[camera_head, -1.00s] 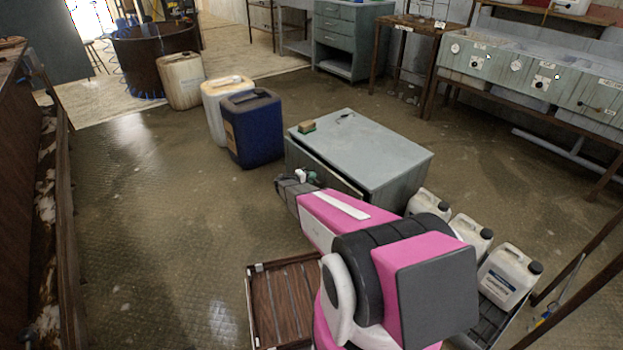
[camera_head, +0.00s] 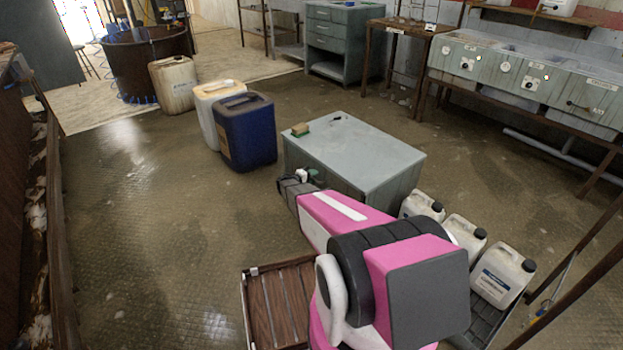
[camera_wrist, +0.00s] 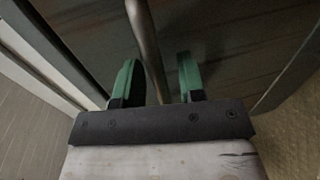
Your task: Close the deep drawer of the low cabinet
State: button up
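The low grey cabinet (camera_head: 358,145) stands on the floor at the middle of the head view. Its front faces my gripper, which hides much of it. No dark gap shows between the cabinet top and the drawer front, so the drawer looks flush or nearly so. My gripper (camera_head: 299,184) is low at that front. In the wrist view, its two green fingers (camera_wrist: 158,78) are apart, one on each side of a metal bar handle (camera_wrist: 146,45). Clear space shows between bar and fingers. Behind the bar is a dark drawer front (camera_wrist: 215,45).
A blue canister (camera_head: 246,132) and a white one (camera_head: 212,108) stand left of the cabinet. Several white jugs (camera_head: 501,274) stand at the right. A slatted wooden crate (camera_head: 277,305) is near my arm. Floor at left is clear.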

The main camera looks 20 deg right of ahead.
jog(key=v, duration=1)
jog(key=shift+s+a, duration=0.2)
jog(key=shift+a, duration=0.15)
jog(key=s+d+r+m+g+y, duration=0.1)
jog(key=s+r+m+g+y, duration=0.15)
jog(key=s+r, duration=0.45)
jog(key=s+d+r+m+g+y, duration=0.1)
jog(key=s+r+g+y, duration=0.2)
jog(key=s, duration=0.8)
jog(key=s+a+r+y, duration=0.3)
jog(key=s+r+y, duration=0.1)
jog(key=s, duration=0.3)
jog(key=s+a+r+y, duration=0.4)
jog(key=s+y, duration=0.1)
jog(key=s, duration=0.1)
jog(key=shift+s+a+r+m, duration=0.3)
jog(key=shift+s+r+m, duration=0.05)
jog(key=shift+s+m, duration=0.1)
